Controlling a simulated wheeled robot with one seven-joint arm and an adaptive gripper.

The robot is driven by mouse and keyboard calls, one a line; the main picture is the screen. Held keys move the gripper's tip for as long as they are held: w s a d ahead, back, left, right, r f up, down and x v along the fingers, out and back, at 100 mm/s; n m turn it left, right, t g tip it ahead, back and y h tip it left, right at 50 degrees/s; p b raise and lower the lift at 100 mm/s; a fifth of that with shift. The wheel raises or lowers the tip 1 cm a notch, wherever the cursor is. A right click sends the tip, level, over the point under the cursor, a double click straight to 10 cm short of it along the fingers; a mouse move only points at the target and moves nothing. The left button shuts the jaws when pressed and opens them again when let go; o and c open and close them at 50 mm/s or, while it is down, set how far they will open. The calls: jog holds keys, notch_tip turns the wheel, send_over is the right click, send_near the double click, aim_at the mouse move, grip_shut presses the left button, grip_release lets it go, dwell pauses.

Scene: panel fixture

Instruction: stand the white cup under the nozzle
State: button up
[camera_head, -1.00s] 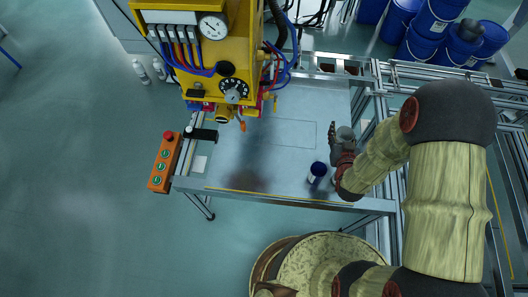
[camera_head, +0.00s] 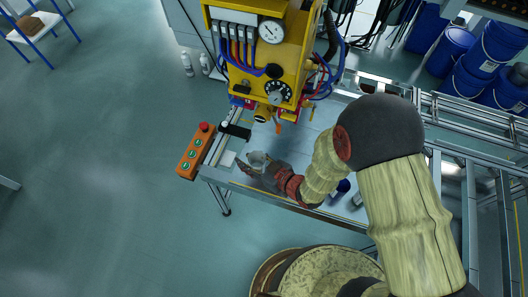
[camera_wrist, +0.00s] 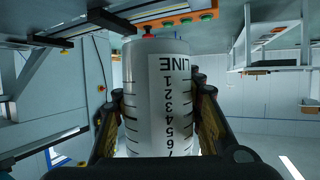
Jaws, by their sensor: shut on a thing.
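My gripper (camera_head: 262,168) is shut on a pale cup (camera_head: 257,158) over the left part of the table in the head view. In the wrist view, the white cup (camera_wrist: 158,95) with black scale marks and the word LINE stands between both fingers. A brass nozzle-like part (camera_head: 262,114) hangs under the yellow machine, above and apart from the cup in the head view. I cannot tell the cup's height above the table, and its base is hidden.
An orange button box (camera_head: 195,152) with a red knob sits at the table's left edge, with a black bracket (camera_head: 236,131) beside it. A dark blue container (camera_head: 343,187) stands on the table (camera_head: 310,140), partly behind my arm. Blue drums (camera_head: 455,50) stand at the back right.

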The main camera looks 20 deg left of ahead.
jog(key=w+f+b, duration=0.1)
jog(key=w+f, duration=0.1)
jog(key=w, duration=0.2)
jog(key=w+f+b, duration=0.1)
jog(key=w+f, duration=0.2)
jog(key=w+f+b, duration=0.2)
jog(key=w+f, duration=0.1)
jog(key=w, duration=0.1)
jog(key=shift+w+d+f, duration=0.25)
jog(key=shift+w+d, duration=0.1)
jog(key=shift+w+f, duration=0.2)
jog(key=shift+w+f+b, duration=0.2)
jog(key=shift+f+b, duration=0.75)
jog(key=shift+f, duration=0.8)
jog(key=shift+f, duration=0.2)
jog(key=o, duration=0.9)
jog(key=shift+o, duration=0.2)
jog(key=shift+r, duration=0.1)
